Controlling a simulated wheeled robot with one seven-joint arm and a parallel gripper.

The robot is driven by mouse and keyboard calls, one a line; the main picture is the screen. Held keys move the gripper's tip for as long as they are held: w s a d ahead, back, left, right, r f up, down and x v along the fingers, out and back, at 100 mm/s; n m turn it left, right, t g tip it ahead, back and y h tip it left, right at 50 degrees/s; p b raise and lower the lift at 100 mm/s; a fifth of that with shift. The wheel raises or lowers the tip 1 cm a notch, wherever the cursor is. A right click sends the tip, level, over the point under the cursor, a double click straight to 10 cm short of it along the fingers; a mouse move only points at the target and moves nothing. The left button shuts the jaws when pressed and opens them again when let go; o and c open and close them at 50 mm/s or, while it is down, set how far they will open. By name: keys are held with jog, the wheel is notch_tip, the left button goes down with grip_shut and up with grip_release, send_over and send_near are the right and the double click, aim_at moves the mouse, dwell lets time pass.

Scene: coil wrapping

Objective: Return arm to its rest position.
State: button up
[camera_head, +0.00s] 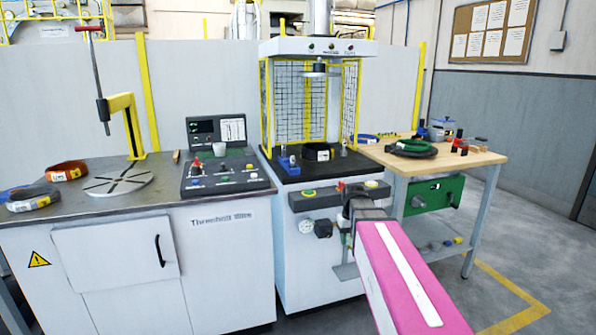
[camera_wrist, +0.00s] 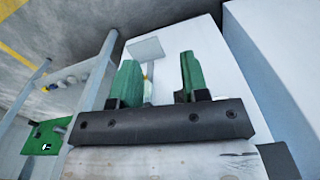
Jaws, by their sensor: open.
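My gripper (camera_wrist: 158,75) shows in the wrist view with two green fingers spread apart and nothing between them. It points at the lower front of a white machine cabinet (camera_wrist: 190,38). In the head view my pink arm (camera_head: 402,275) reaches from the lower right toward the front of the press (camera_head: 303,270). The gripper end is at the arm's far tip, below the press's front panel, and is small and partly hidden there.
A control bench (camera_head: 230,222) with a yellow-post fixture and coils stands left. The press bed holds a dark ring (camera_head: 318,152). A wooden-topped workbench (camera_head: 478,157) with coils and a green drawer unit stands right, close to the arm. Floor at lower right is open.

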jog(key=s+f+m, duration=0.1)
jog(key=s+f, duration=1.1)
jog(key=f, duration=0.2)
jog(key=shift+s+m, duration=0.25)
jog(key=shift+m, duration=0.15)
